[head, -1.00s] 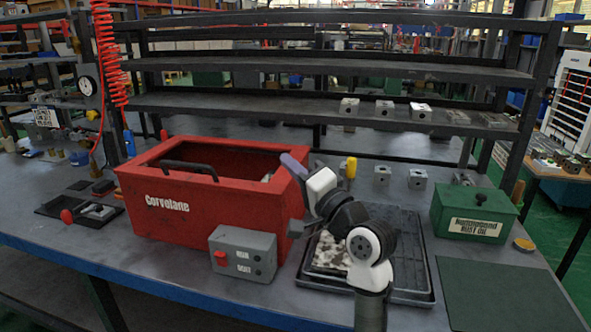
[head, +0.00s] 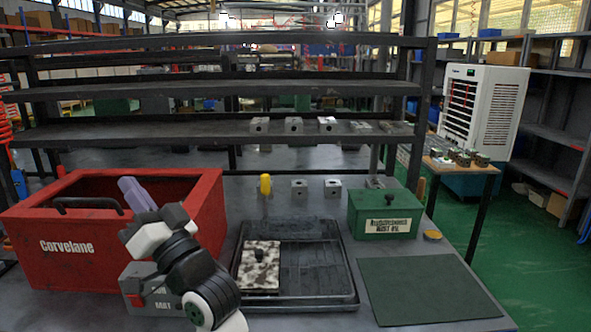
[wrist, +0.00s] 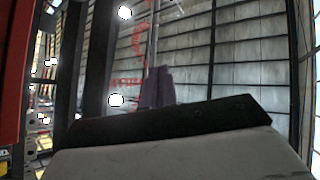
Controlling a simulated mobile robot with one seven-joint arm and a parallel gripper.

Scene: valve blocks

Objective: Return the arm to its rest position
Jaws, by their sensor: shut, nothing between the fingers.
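My gripper (head: 135,193) is in the head view at the left, with its purple-grey fingers pointing up and to the left. The fingers are shut and empty. They appear in front of the opening of the red box marked Corvelane (head: 75,247); the height between them is hard to judge. My white and black arm links rise from the bottom edge and hide part of the box. In the wrist view the closed fingers (wrist: 158,88) stand in front of tall windows, with nothing held between them.
A grey control box (head: 140,300) is partly hidden behind my arm. A black tray (head: 315,304) holds a speckled plate (head: 258,268). A green lidded box (head: 385,214) and dark mat (head: 425,291) lie right. Metal blocks (head: 294,125) sit on the shelf.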

